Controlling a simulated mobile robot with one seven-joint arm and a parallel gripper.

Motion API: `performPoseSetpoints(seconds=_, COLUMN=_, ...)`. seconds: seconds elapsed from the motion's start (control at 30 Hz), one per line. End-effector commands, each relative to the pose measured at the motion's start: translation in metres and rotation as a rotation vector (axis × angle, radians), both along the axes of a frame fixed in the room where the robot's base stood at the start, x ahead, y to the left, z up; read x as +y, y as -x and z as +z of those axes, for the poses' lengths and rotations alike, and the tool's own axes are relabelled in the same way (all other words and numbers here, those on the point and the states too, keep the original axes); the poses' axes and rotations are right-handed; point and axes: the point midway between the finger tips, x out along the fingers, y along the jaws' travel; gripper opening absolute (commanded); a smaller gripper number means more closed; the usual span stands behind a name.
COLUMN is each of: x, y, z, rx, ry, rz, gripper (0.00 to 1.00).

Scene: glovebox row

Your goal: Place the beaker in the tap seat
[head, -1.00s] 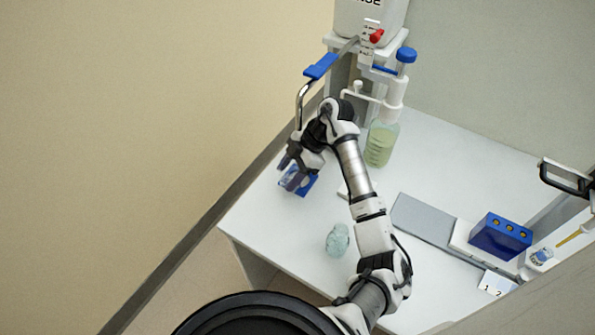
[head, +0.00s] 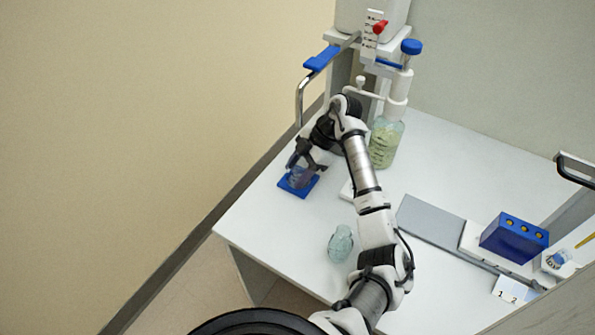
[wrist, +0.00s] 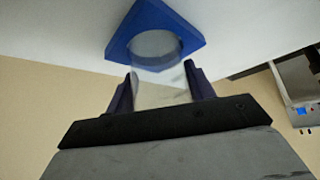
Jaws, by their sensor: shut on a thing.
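The clear beaker (head: 296,176) is at the blue square seat (head: 297,189), below the bent metal tap spout (head: 300,102) with the blue lever. My gripper (head: 304,168) is shut on the beaker. In the wrist view the beaker (wrist: 163,88) is between the two dark fingers (wrist: 162,95), its far end lined up with the round area of the blue seat (wrist: 192,35). I cannot tell whether the beaker's base touches the seat or is just above it.
A large white container (head: 372,12) stands above the tap. A bottle with green liquid (head: 385,142) is right of my arm. A glass flask (head: 340,243) stands near the front. A blue block (head: 514,239) is at right. The left front tabletop is clear.

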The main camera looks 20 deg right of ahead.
Motion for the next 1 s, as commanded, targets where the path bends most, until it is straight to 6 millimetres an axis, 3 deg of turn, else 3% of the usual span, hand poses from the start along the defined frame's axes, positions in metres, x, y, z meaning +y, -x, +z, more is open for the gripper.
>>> performPoseSetpoints(seconds=0.03, x=0.000, y=0.000, z=-0.001, rx=0.001, ry=0.000, rz=-0.001, gripper=0.28)
performPoseSetpoints(seconds=0.07, x=0.000, y=0.000, z=-0.002, rx=0.001, ry=0.000, rz=-0.001, gripper=0.55)
performPoseSetpoints(seconds=0.23, x=0.000, y=0.000, z=-0.001, rx=0.000, ry=0.000, rz=0.000, gripper=0.75)
performPoseSetpoints(seconds=0.63, x=-0.005, y=0.000, z=0.006, rx=-0.001, ry=0.002, rz=-0.001, gripper=0.75)
performPoseSetpoints(seconds=1.0, x=-0.047, y=-0.001, z=0.066, rx=-0.001, ry=0.005, rz=-0.002, gripper=0.75)
